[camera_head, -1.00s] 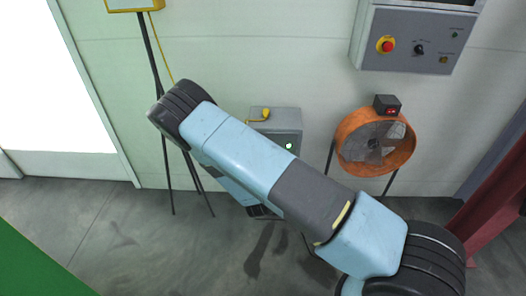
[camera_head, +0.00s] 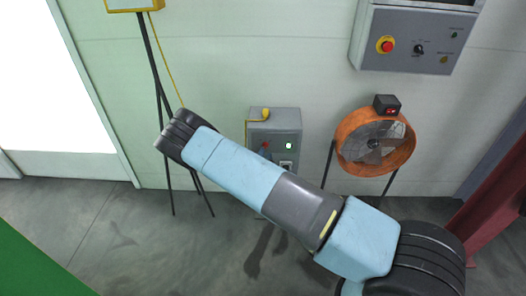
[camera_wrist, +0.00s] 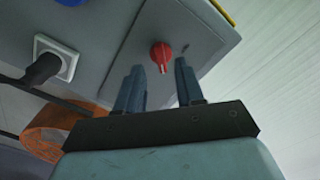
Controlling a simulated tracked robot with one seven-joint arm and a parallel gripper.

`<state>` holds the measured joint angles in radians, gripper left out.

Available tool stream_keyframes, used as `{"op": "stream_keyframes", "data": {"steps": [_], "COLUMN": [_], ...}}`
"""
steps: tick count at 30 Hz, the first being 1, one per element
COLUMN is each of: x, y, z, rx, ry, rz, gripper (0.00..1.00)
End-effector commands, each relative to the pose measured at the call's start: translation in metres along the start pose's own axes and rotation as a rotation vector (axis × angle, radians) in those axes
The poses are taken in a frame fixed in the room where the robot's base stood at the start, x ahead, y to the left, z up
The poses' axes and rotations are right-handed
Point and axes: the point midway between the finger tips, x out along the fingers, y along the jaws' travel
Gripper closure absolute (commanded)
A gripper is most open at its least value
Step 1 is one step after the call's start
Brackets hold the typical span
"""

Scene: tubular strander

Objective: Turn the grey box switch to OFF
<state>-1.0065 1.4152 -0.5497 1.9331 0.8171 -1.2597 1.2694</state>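The grey box (camera_head: 284,119) is on the wall, partly behind my arm in the head view. Its red rotary switch (camera_head: 265,146) shows just above my arm, left of a lit green lamp. In the wrist view, the grey box (camera_wrist: 195,42) fills the upper middle. The red switch (camera_wrist: 161,56) has a pale mark toward its lower end. My gripper (camera_wrist: 160,68) is open and empty, its two fingers on either side of the switch in this view. I cannot tell whether they reach around it. The gripper is largely hidden in the head view.
A white socket with a black plug (camera_wrist: 52,60) is on the box. An orange fan (camera_head: 347,154) stands right of it. A larger grey panel (camera_head: 400,22) with a red button hangs above right. A tripod (camera_head: 164,150) stands left, and a yellow cable runs to the box.

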Motion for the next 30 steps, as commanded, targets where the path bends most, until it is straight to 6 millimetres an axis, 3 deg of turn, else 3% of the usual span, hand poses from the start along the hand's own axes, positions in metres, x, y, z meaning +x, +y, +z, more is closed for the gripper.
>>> {"op": "stream_keyframes", "data": {"steps": [3,9,20,30], "x": [0.017,0.034,0.037,0.037], "y": [0.0,0.0,0.0,0.0], "z": [0.0,0.0,0.0,0.0], "rx": [0.0,0.0,0.0,0.0], "ry": [0.001,0.001,0.0,0.0], "rz": [-0.001,0.0,0.001,0.001], "gripper": [0.63,0.63,0.63,0.95]}}
